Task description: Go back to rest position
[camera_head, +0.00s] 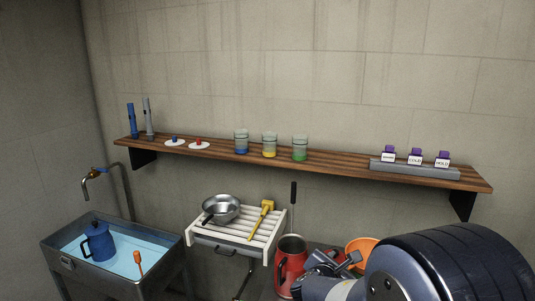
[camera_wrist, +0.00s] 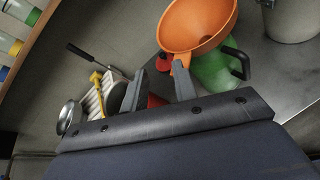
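My gripper (camera_head: 336,262) is at the lower right in the head view, low in front of the orange funnel (camera_head: 362,244) and beside the red jug (camera_head: 290,262). In the wrist view the two fingers of my gripper (camera_wrist: 160,88) stand apart with nothing held between them. Behind the gap the red jug (camera_wrist: 156,101) shows in part. The orange funnel (camera_wrist: 197,22) lies beyond the right fingertip, its tab close to that finger; I cannot tell whether they touch. A green jug (camera_wrist: 217,68) is under the funnel.
A wooden shelf (camera_head: 218,152) with jars runs along the wall. A slatted white rack (camera_head: 236,232) holds a steel pan (camera_head: 221,208) and a yellow tool (camera_head: 262,219). A water-filled sink (camera_head: 160,262) with a blue jug (camera_head: 97,242) stands at left. A metal bucket (camera_wrist: 291,18) is near the funnel.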

